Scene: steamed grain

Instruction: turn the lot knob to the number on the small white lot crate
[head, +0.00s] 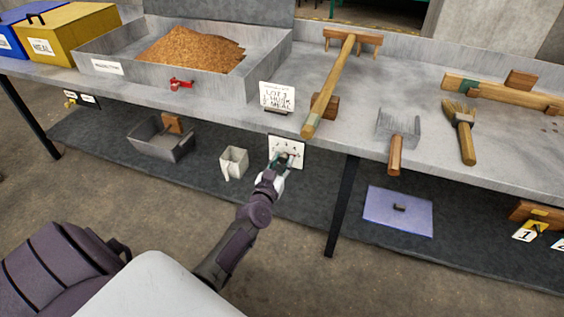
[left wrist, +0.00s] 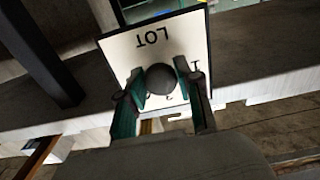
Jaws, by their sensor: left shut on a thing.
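The lot dial plate (head: 296,143) is a white square with small digits on the front of the bench. It also shows in the left wrist view (left wrist: 150,42), upside down, with the word LOT. My left gripper (head: 283,163) reaches up to the plate and is shut on the round dark lot knob (left wrist: 163,79), one finger on each side. The knob's pointer and most digits are hidden or too small to read. My right gripper is not in view.
A white card (head: 277,96) reading LOT 1, HUSK, MEAL stands on the bench (head: 215,118). A grain tray (head: 130,76), a wooden rake (head: 330,85), a brush (head: 465,140) and a wire-ended tool (head: 396,150) lie there.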

